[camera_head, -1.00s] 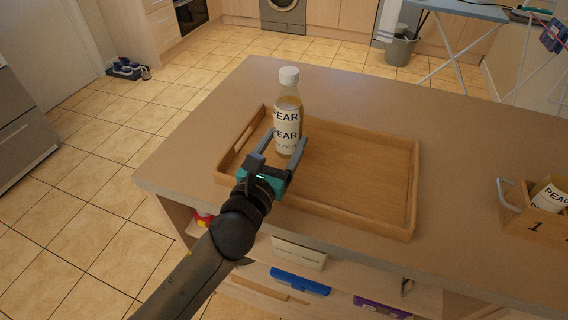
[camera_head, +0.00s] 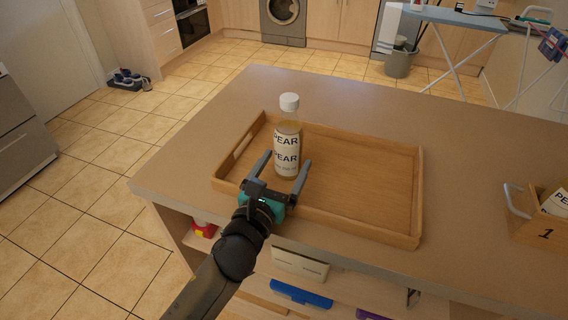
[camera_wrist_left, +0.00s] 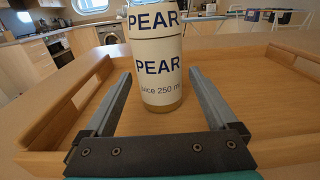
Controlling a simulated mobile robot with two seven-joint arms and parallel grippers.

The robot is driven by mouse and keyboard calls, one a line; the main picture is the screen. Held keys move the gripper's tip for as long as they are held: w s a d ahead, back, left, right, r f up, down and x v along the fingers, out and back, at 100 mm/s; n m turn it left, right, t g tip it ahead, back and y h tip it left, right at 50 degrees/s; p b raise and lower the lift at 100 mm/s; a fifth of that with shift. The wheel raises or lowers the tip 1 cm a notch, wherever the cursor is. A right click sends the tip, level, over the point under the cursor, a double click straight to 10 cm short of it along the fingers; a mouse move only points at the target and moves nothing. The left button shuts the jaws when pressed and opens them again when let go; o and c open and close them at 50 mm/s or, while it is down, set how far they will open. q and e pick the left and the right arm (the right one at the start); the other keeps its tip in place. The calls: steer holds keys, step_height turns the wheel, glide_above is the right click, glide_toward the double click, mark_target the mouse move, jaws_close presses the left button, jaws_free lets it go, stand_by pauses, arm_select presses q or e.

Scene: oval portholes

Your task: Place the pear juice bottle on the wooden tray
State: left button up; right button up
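The pear juice bottle (camera_head: 287,145), with a white cap and a white PEAR label, stands upright in the left part of the wooden tray (camera_head: 375,231). In the left wrist view the bottle (camera_wrist_left: 156,62) stands on the tray floor, just past the fingertips. My left gripper (camera_head: 284,160) is open, its two fingers apart and pointing at the bottle, with a gap on each side. Nothing is between the fingers near the palm. My right gripper is not in view.
The tray sits on a brown countertop (camera_head: 470,150) with free room behind it and to its right. A wooden crate (camera_head: 540,235) marked 1, holding a labelled item, stands at the right. Shelves with several coloured items are under the counter's front edge.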

arm_select(q)
steer(key=shift+o, duration=0.4)
steer(key=shift+s+r, duration=0.1)
steer(key=v, duration=1.2)
